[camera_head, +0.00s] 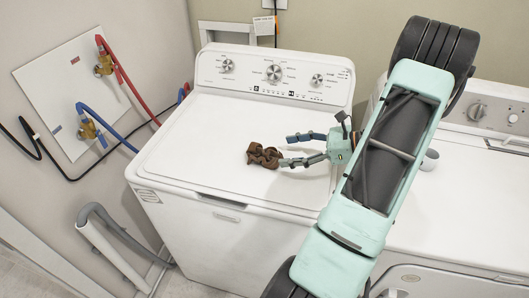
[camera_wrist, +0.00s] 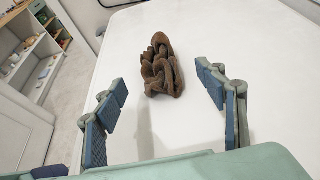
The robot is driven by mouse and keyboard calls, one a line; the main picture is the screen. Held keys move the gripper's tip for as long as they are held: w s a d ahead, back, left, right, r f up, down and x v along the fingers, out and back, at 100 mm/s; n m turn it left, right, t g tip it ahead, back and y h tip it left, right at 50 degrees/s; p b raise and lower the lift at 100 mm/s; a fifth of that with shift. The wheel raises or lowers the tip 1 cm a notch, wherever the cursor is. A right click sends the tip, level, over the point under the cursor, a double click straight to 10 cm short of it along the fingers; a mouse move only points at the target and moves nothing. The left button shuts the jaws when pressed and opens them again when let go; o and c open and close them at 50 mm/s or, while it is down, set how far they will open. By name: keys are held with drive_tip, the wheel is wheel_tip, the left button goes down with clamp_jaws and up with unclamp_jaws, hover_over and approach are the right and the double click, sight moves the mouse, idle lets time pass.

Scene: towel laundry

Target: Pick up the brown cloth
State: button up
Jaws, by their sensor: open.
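The brown cloth (camera_head: 264,155) lies crumpled in a small heap on the white lid of the left machine. In the wrist view the cloth (camera_wrist: 161,66) sits ahead of my fingers, a little left of the middle between them. My gripper (camera_head: 283,151) is open and empty, low over the lid and just right of the cloth. In the wrist view the two fingers of my gripper (camera_wrist: 163,92) stand wide apart, with bare white lid between them. I cannot tell from these views whether a finger touches the cloth.
The white washer (camera_head: 190,150) has a raised control panel (camera_head: 274,75) with knobs behind its lid. A second white machine (camera_head: 470,190) stands to the right, partly hidden by my arm. Hoses and valves (camera_head: 105,66) are on the left wall. The lid around the cloth is clear.

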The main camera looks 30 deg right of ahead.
sight(264, 154)
drive_tip(key=p+x, duration=0.1)
drive_tip(key=x, duration=0.8)
drive_tip(key=shift+s+a+f+p, duration=0.1)
drive_tip(key=shift+s+f+p, duration=0.1)
drive_tip(key=shift+p, duration=0.15)
drive_tip(key=shift+c, duration=0.7)
drive_tip(key=c, duration=1.1)
drive_tip(key=shift+r, duration=0.1)
drive_tip(key=shift+c, duration=0.2)
